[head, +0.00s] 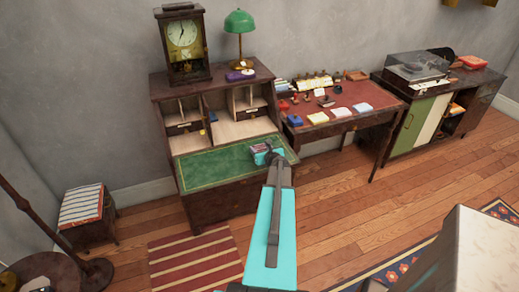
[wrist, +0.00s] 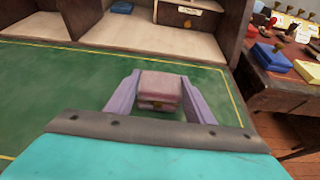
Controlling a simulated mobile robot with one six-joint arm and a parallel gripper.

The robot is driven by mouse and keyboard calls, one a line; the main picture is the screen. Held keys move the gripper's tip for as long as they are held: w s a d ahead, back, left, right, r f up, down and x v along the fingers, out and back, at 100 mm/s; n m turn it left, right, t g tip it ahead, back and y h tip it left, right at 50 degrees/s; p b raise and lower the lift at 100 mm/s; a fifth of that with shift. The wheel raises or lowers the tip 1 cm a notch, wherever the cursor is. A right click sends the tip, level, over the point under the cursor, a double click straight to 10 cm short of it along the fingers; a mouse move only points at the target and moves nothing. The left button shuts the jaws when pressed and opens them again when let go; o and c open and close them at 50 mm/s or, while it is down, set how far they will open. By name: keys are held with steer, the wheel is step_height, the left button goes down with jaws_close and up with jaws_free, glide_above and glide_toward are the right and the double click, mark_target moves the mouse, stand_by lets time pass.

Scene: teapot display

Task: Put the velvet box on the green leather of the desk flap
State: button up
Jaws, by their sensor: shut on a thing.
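The velvet box (wrist: 159,86) is a small dusty-pink box with a darker seam and a small clasp. It sits between the two lilac fingers of my gripper (wrist: 160,98), which is shut on it. In the head view the box (head: 262,156) shows small at the end of my arm, over the right part of the desk flap. The green leather (head: 215,164) of the flap has a gold border line; it also fills the wrist view around the box (wrist: 60,90). I cannot tell whether the box touches the leather or is just above it.
Desk pigeonholes (head: 240,127) rise behind the flap. A clock (head: 184,42) and green lamp (head: 239,27) stand on top. A red-topped table (head: 340,100) with several small items is to the right. The left part of the flap is clear.

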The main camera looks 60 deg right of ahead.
steer(key=shift+f, duration=0.15)
steer(key=o, duration=1.1)
steer(key=shift+r, duration=0.2)
steer(key=shift+b+v, duration=1.25)
steer(key=shift+v, duration=4.75)
